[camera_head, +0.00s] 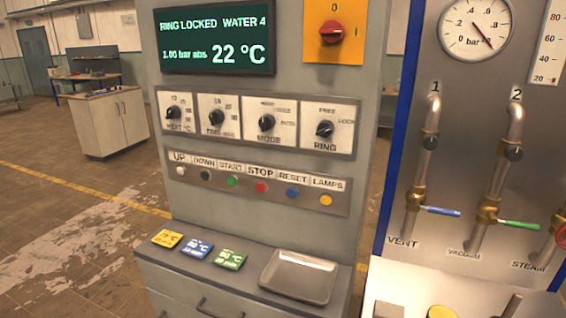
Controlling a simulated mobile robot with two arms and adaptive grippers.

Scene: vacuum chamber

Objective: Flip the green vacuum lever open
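The green vacuum lever (519,225) is on the pipe marked 2, above the label VACUUM (464,251), at the right of the head view. It points to the right and slightly down, across its steep pipe (507,152). It joins a brass valve body (487,212). Neither of my grippers is in view, and nothing touches the lever.
A blue lever (441,211) on the VENT pipe sits to the left, and a red wheel (562,236) by STEAM to the right. A pressure gauge (476,28) is above. A control console (262,180) stands left of the panel, with a metal tray (300,277) on its ledge.

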